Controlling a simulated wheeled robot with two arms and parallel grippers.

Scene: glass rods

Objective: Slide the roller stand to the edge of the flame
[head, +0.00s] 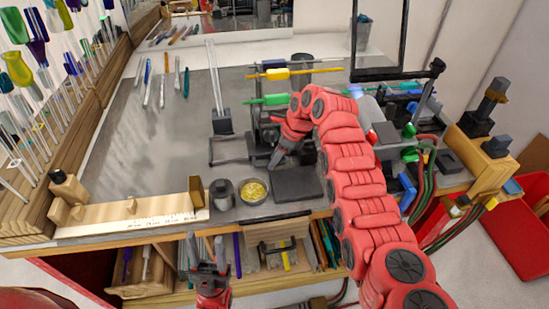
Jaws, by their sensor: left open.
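A dark stand (232,149) with a flat open base, which looks like the roller stand, is on the grey bench top left of my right gripper. My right gripper (275,160) reaches down beside its right end. I cannot tell whether it touches the stand, and its fingers are too small and partly hidden to judge. A pale blue glow (368,106) at the torch, right of my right arm, may be the flame; my arm hides much of that area. My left gripper (209,266) is open and empty, low in front of the bench edge.
A yellow rod (318,71) and a green rod (255,101) lie across supports behind my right gripper. A dark pad (297,183), a dish of yellow bits (254,192) and a dark jar (223,192) stand near the front edge. The bench's left middle is clear.

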